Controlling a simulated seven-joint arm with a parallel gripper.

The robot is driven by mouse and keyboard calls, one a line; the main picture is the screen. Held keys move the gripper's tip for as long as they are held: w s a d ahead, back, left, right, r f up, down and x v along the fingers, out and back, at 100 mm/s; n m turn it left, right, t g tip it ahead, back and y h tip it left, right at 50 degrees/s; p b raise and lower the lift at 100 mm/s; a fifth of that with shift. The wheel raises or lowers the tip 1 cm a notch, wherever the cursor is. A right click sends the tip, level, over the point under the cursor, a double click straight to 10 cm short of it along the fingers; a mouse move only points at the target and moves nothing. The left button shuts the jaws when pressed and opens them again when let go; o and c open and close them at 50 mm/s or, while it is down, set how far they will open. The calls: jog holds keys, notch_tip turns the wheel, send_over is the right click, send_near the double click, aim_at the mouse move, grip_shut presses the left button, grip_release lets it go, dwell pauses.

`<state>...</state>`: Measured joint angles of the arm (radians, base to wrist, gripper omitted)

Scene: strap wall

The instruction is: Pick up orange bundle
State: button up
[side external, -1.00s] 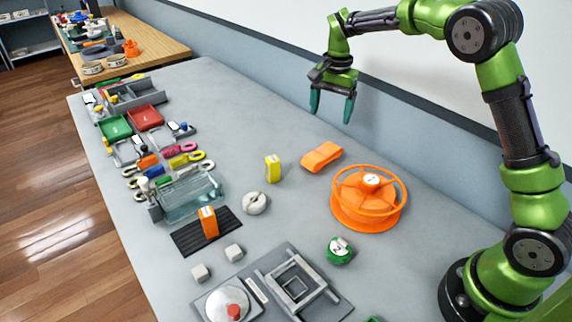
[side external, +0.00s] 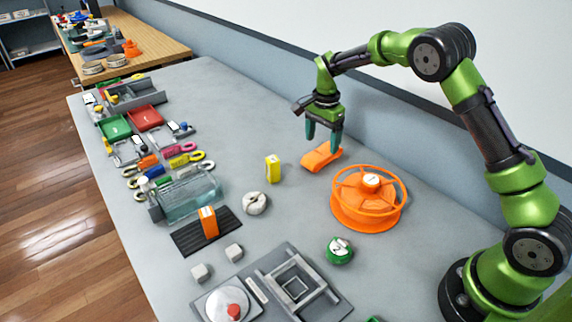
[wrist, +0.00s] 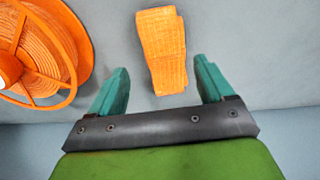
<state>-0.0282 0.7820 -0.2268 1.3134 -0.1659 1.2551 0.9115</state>
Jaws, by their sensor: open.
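The orange bundle (side external: 319,158) lies flat on the grey table, behind and left of the orange reel in the side view. In the wrist view the orange bundle (wrist: 162,50) shows as a folded, textured strap just beyond and between the fingertips. My gripper (side external: 322,148) is open, with teal fingers pointing down, above the bundle. In the wrist view my gripper (wrist: 160,80) has its two fingers spread wider than the bundle's width, with nothing between them. I cannot tell the exact height of the fingertips above the bundle.
A large orange reel (side external: 368,198) stands close to the right of the bundle; it also shows at the left of the wrist view (wrist: 40,45). A yellow block (side external: 272,169) and a white ring (side external: 255,203) are to the left. The wall is behind.

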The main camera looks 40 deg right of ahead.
aim_at(320, 152)
jog(key=shift+w+d+f, duration=0.1)
jog(key=shift+w+f, duration=0.1)
jog(key=shift+f, duration=1.15)
jog(key=shift+w+d+f, duration=0.1)
jog(key=shift+w+f, duration=0.1)
jog(key=shift+f, duration=1.1)
jog(key=c, duration=1.2)
jog(key=shift+r, duration=0.1)
